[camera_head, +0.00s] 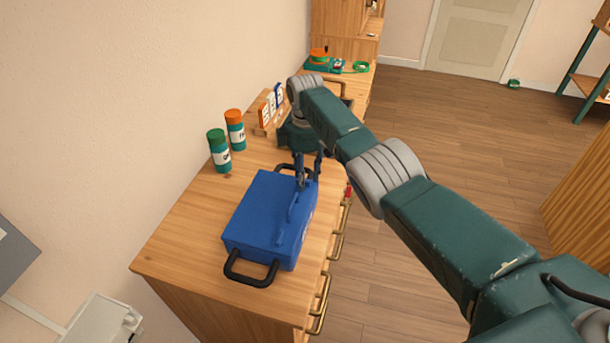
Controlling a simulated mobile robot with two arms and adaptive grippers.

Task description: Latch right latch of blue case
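The blue case (263,215) lies flat on the wooden cabinet, its black handle (251,271) toward the near end. A raised blue strip runs along the right part of its top; I cannot tell whether this is a latch. My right gripper (309,180) points down at the far right corner of the case. Its two dark fingers stand apart, with a gap between them. I cannot tell whether they touch the case, and the right latch is not clearly seen. My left gripper is not in view.
A green-capped bottle (219,152) and an orange-capped bottle (235,130) stand behind the case by the wall. Small boxes (269,106) stand farther back. Brass drawer handles (320,304) jut from the cabinet front. The cabinet top left of the case is clear.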

